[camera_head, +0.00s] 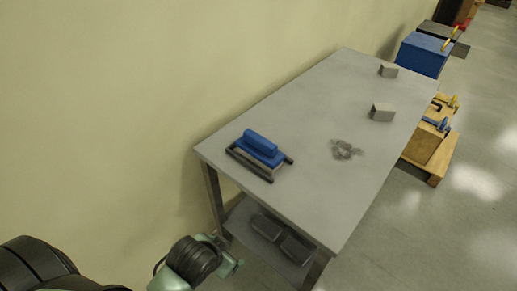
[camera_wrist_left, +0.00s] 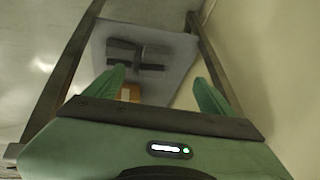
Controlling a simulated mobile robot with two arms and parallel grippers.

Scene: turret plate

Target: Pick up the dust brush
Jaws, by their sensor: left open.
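The dust brush appears to be the blue block with a raised blue handle (camera_head: 260,143), resting in a dark frame (camera_head: 250,165) at the table's near-left end. My left gripper (camera_head: 232,262) is low in front of the table's near end, below the tabletop and apart from the brush. In the left wrist view my left gripper (camera_wrist_left: 160,84) shows two green fingers spread open with nothing held between them. The brush is not visible in the wrist view. My right gripper is not in view.
The grey table (camera_head: 330,110) bears a pile of small grey pieces (camera_head: 344,149) and two grey blocks (camera_head: 382,111) (camera_head: 388,70). Dark items (camera_head: 283,237) lie on its lower shelf, between the legs. A wall runs along the left. Wooden and blue boxes (camera_head: 424,54) stand beyond.

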